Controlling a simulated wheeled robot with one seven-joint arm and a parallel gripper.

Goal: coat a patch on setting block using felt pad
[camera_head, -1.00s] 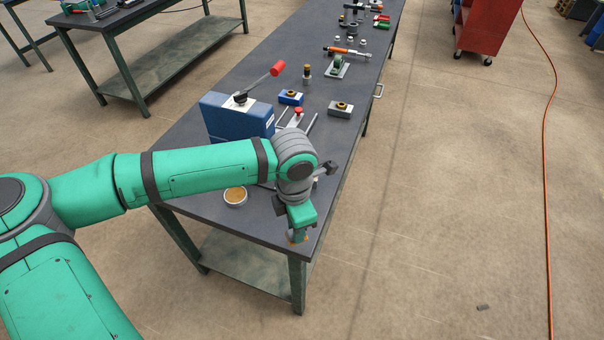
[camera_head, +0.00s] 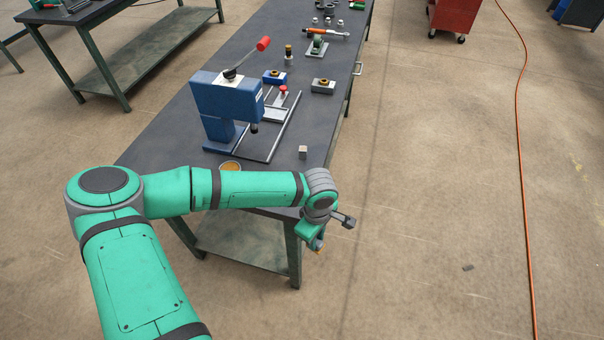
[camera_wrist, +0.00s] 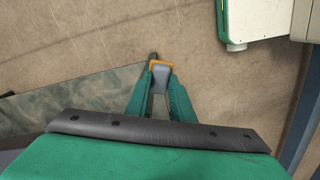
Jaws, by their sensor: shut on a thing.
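My gripper (camera_head: 318,246) is off the near right corner of the bench, over the floor. In the wrist view my gripper (camera_wrist: 160,80) is shut on a small grey piece with an orange-yellow edge, which looks like the felt pad (camera_wrist: 160,74). A small grey cube, likely the setting block (camera_head: 303,152), stands on the bench near its right edge, beyond my forearm and apart from the pad. A round tin with amber contents (camera_head: 230,166) is on the bench, partly hidden behind my arm.
A blue lever press (camera_head: 228,98) with a red knob and a rail frame stands left of the cube. Blue and grey fixture blocks (camera_head: 323,87) and an orange-handled tool (camera_head: 326,33) lie farther back. The bench (camera_head: 275,178) is bare around the cube. An orange cable crosses the floor at right.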

